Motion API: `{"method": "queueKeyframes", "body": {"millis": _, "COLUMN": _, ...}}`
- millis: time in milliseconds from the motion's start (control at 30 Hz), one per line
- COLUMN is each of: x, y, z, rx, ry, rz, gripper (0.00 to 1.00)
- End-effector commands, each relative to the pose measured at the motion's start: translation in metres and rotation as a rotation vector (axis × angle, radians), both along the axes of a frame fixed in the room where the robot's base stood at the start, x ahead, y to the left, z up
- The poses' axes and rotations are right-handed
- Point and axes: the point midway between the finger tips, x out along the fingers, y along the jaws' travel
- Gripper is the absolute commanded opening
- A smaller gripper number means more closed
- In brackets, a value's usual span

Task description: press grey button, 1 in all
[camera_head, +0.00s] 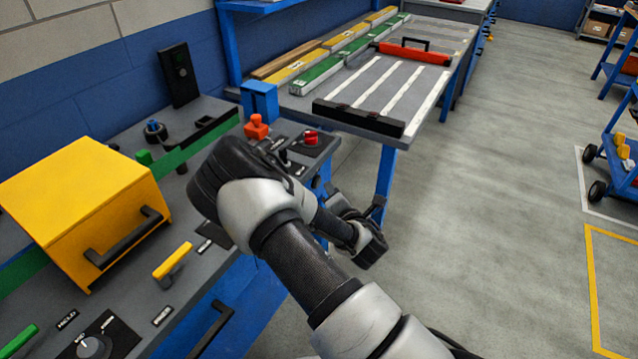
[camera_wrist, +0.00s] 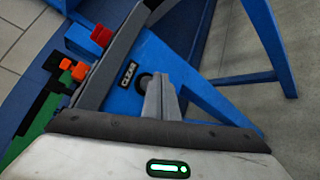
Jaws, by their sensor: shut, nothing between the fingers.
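In the wrist view, a dark grey round button (camera_wrist: 144,80) sits on the blue front face of the bench, beside a small black label (camera_wrist: 128,74). My gripper (camera_wrist: 158,80) is shut and empty. Its fingertips overlap the button's right side in that view; I cannot tell whether they touch it. In the head view my gripper (camera_head: 335,190) is at the bench's right end, mostly hidden by my own arm, and the button is not visible there.
A yellow box (camera_head: 75,200) with a black handle, a yellow lever (camera_head: 172,262) and a grey knob (camera_head: 93,346) are on the bench. A red knob (camera_head: 311,138) and an orange part (camera_head: 256,127) are near my arm.

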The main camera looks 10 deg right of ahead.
Motion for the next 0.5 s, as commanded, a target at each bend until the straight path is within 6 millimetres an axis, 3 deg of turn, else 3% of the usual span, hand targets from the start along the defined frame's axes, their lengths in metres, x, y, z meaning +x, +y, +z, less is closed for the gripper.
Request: {"method": "queueKeyframes", "body": {"millis": 500, "x": 0.0045, "y": 0.0064, "z": 0.0001, "rx": 0.0, "ry": -0.001, "rz": 0.001, "gripper": 0.0}}
